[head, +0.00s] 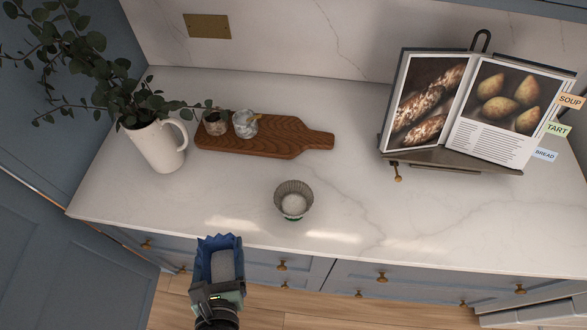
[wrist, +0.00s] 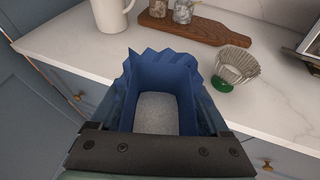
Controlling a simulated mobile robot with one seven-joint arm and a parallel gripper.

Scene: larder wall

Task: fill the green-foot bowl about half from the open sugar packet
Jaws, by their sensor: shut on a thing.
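The bowl (head: 293,201) with ribbed grey sides stands upright near the counter's front edge. It has some white sugar in its bottom. Its green foot shows in the wrist view, below the bowl (wrist: 236,62). The open blue sugar packet (head: 219,259) has a jagged top edge and white sugar inside. My gripper (head: 218,296) is shut on the packet (wrist: 160,70), in front of the counter and to the left of the bowl. The packet is apart from the bowl. The packet's lower part and the fingertips are mostly hidden.
A white pitcher (head: 158,147) with leafy branches stands at the left. A wooden board (head: 285,138) with two small jars lies at the back. A cookbook (head: 430,100) on a stand is at the right. The counter (head: 410,215) around the bowl is clear.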

